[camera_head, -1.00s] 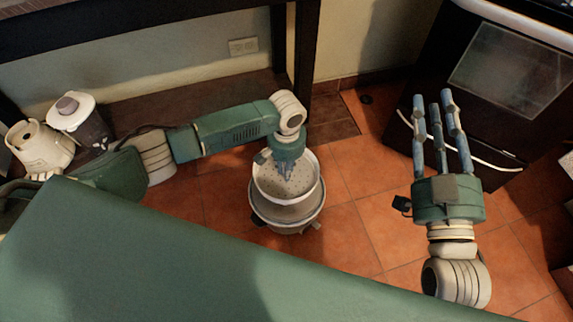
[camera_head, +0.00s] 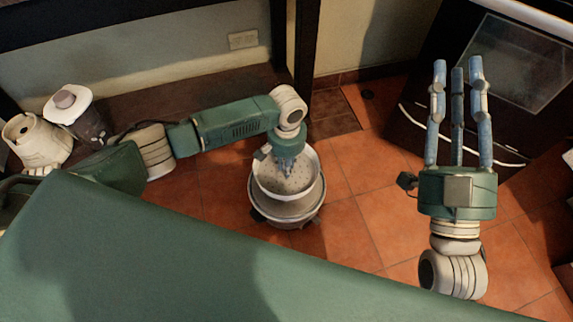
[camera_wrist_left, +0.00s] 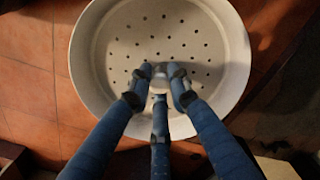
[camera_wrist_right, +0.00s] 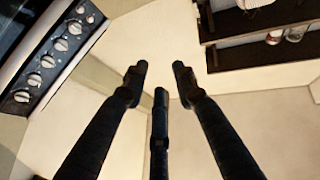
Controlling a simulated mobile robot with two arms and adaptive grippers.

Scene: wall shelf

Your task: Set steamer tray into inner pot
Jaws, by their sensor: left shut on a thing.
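The steamer tray (camera_head: 300,184) is a white round bowl with holes in its floor. In the head view it is over the inner pot (camera_head: 292,213), a grey vessel low on the floor; I cannot tell whether the two touch. My left gripper (camera_head: 287,172) reaches down into the tray. In the left wrist view its fingertips (camera_wrist_left: 160,78) are closed together on a small part at the middle of the tray (camera_wrist_left: 125,40); the pot is hidden there. My right gripper (camera_head: 457,75) is raised with its fingers apart, empty and away from the tray; its open fingers (camera_wrist_right: 160,80) also show in the right wrist view.
A blender-like jar (camera_head: 78,112) and a beige appliance (camera_head: 35,140) stand at the left. A dark oven (camera_head: 515,70) is at the upper right. Tiled floor (camera_head: 350,235) is free around the pot. A dark post (camera_head: 305,60) rises behind it.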

